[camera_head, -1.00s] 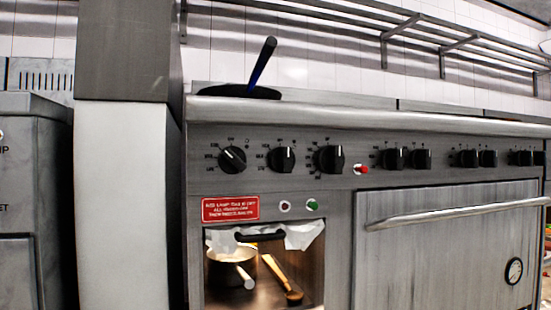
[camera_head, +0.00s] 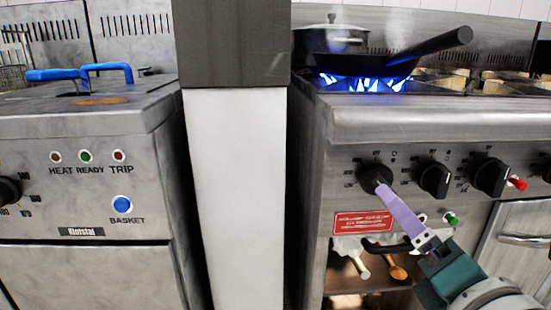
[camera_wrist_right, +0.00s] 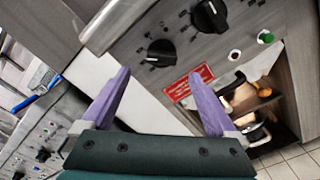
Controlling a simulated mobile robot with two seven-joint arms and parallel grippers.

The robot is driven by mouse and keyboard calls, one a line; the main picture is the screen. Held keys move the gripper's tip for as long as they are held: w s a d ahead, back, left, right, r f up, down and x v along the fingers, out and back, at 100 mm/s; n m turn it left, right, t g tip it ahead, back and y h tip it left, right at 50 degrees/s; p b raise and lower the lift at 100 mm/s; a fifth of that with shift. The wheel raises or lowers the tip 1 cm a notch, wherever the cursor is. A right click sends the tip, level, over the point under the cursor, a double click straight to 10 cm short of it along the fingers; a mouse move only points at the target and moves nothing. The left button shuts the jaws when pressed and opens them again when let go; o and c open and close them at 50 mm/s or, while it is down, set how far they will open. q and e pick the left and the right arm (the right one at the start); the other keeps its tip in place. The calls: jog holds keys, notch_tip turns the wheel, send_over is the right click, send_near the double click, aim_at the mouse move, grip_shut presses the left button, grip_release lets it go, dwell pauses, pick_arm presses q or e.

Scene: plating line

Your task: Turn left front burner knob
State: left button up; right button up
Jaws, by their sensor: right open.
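The left front burner knob (camera_head: 373,176) is the leftmost black knob on the stove's front panel, partly covered by my finger. It also shows in the right wrist view (camera_wrist_right: 161,54). My right gripper (camera_head: 381,189), with purple fingers, comes up from the lower right, its tip at this knob in the head view. In the right wrist view the right gripper (camera_wrist_right: 160,76) is open and empty, the knob lying ahead of the gap between its fingers. I cannot tell whether a finger touches the knob. Blue flames (camera_head: 365,83) burn under a black pan (camera_head: 370,62). My left gripper is not in view.
More black knobs (camera_head: 435,179) and a red button (camera_head: 518,183) are to the right. Below are a red sign (camera_head: 362,222) and an open compartment with utensils. A lidded pot (camera_head: 331,36) stands behind the pan. A fryer (camera_head: 85,190) stands left, past a white column (camera_head: 235,190).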

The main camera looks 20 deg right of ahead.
aim_at(379, 182)
jog(key=b+x, duration=0.1)
jog(key=x, duration=0.7)
jog(key=shift+w+d, duration=0.25)
jog(key=shift+w, duration=0.1)
jog(key=c, duration=1.3)
